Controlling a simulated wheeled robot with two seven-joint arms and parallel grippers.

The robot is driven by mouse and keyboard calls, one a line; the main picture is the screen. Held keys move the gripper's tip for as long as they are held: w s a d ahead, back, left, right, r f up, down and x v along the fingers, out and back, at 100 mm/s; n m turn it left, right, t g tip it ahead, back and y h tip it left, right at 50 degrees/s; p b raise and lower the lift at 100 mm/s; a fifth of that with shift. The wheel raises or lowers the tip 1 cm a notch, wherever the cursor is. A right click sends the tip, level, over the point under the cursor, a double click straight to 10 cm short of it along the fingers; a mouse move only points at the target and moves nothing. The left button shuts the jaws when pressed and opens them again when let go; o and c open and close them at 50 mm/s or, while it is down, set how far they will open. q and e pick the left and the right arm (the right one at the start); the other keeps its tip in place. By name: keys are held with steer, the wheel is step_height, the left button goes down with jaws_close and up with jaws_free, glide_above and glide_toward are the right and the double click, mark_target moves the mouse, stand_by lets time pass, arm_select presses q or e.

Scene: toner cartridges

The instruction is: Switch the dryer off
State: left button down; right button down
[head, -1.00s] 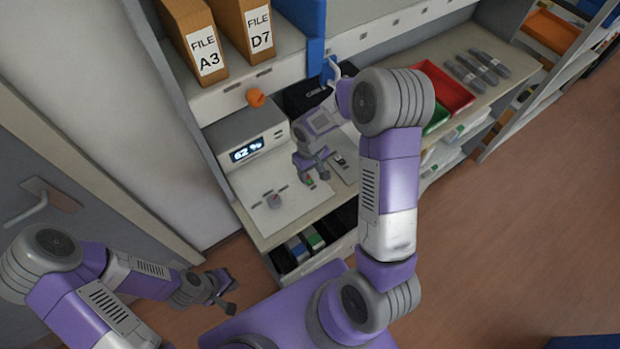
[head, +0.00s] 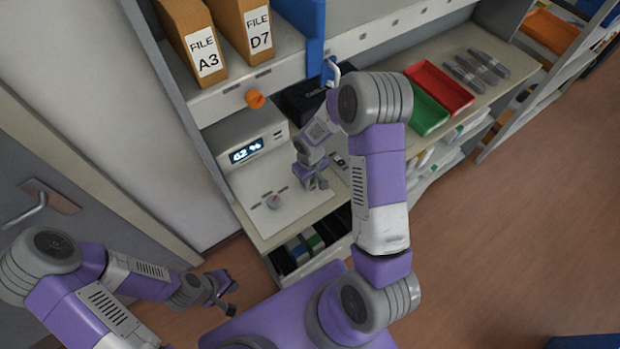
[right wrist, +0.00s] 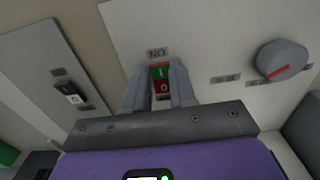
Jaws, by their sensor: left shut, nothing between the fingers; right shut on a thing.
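The dryer (head: 262,190) is a pale box with a lit percent display (head: 246,151) at its back and a flat white panel with a dial (head: 274,201). In the head view the right gripper (head: 318,183) is down at the panel and hides the switch. Which way the rocker is pressed I cannot tell. My left gripper (head: 229,295) is shut and empty, low at the left, away from the dryer.
A grey plate with a black switch (right wrist: 70,93) lies beside the panel. The dial also shows in the wrist view (right wrist: 282,60). An orange knob (head: 255,99) sits above the dryer. Green (head: 428,115) and red (head: 440,86) trays stand at right.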

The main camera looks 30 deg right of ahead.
steer(key=shift+w+r+g+p, duration=0.15)
steer(key=shift+w+g+p, duration=0.05)
steer(key=shift+g+p, duration=0.5)
steer(key=shift+w+g, duration=0.15)
steer(key=shift+g, duration=0.65)
steer(key=c, duration=0.9)
jaws_free()
